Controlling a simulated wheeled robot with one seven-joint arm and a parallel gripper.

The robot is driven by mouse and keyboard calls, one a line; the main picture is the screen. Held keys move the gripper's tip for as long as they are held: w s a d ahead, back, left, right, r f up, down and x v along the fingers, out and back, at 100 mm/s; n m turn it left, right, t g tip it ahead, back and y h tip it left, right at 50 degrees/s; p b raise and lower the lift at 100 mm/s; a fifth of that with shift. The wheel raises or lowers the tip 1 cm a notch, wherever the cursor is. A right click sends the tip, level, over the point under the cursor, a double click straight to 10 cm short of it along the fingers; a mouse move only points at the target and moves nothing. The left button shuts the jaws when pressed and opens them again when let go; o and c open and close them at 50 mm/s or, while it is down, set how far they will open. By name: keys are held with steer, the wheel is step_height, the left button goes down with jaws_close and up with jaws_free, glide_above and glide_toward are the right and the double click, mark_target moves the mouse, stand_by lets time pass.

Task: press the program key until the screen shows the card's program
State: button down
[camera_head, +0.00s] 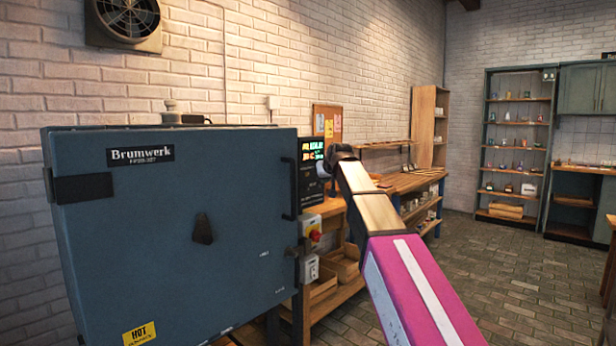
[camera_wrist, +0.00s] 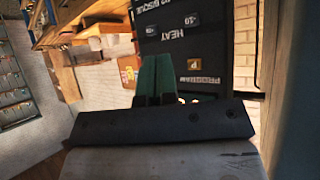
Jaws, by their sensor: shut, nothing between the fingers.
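The kiln's black control box (camera_head: 310,186) is beside its blue door, with a lit screen (camera_head: 316,149) showing green and orange text too small to read. In the wrist view the dark panel (camera_wrist: 182,50) appears upside down, with a key marked P (camera_wrist: 194,65) beside PROGRAMM lettering. Lettering at that view's top edge seems to read P2 BISQUE, partly cut off. My gripper (camera_wrist: 156,62) is shut and empty, its green fingers over the panel beside the P key; contact cannot be told. In the head view my arm hides part of the box. I cannot identify the card.
The blue kiln door (camera_head: 170,240), labelled Brumwerk, fills the left. A red-and-yellow switch (camera_head: 313,229) sits below the control box. A corkboard (camera_head: 327,121) with coloured notes hangs behind. A wooden bench (camera_head: 410,182) runs along the wall; the floor at right is clear.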

steer(key=shift+w+a, duration=0.75)
steer(key=shift+a, duration=0.2)
steer(key=shift+w+a, duration=0.75)
steer(key=shift+a, duration=0.2)
steer(key=shift+w+a, duration=0.1)
steer(key=shift+a, duration=0.05)
stand_by(0.5)
steer(key=shift+w+a, duration=0.15)
steer(key=shift+w+a, duration=0.25)
steer(key=shift+a, duration=0.05)
stand_by(0.9)
steer(key=shift+s+d, duration=0.55)
steer(key=shift+d, duration=0.05)
stand_by(0.4)
steer(key=s+d, duration=0.1)
steer(key=d, duration=0.1)
steer(key=s+d, duration=0.2)
stand_by(0.5)
